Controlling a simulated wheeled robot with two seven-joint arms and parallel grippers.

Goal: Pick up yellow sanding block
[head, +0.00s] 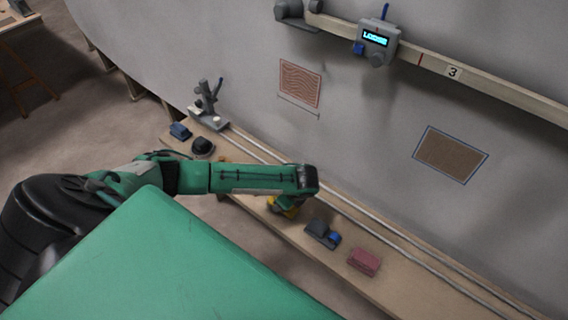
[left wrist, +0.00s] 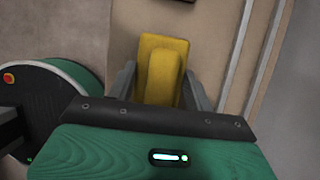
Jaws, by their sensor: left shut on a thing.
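The yellow sanding block (left wrist: 163,62) is between the two fingers of my left gripper (left wrist: 160,88) in the left wrist view. The fingers are shut on its sides. In the head view only a bit of the yellow block (head: 291,212) shows below the end of my left arm, over the wooden bench (head: 392,283). The rest of it is hidden by the wrist. I cannot tell whether the block touches the bench. My right gripper is not in view.
A dark grey block with a blue part (head: 322,232) and a pink block (head: 364,262) lie to the right on the bench. A blue block (head: 180,131), a black round thing (head: 203,147) and a grey clamp-like tool (head: 208,112) are at its far left. The grey hull wall rises behind.

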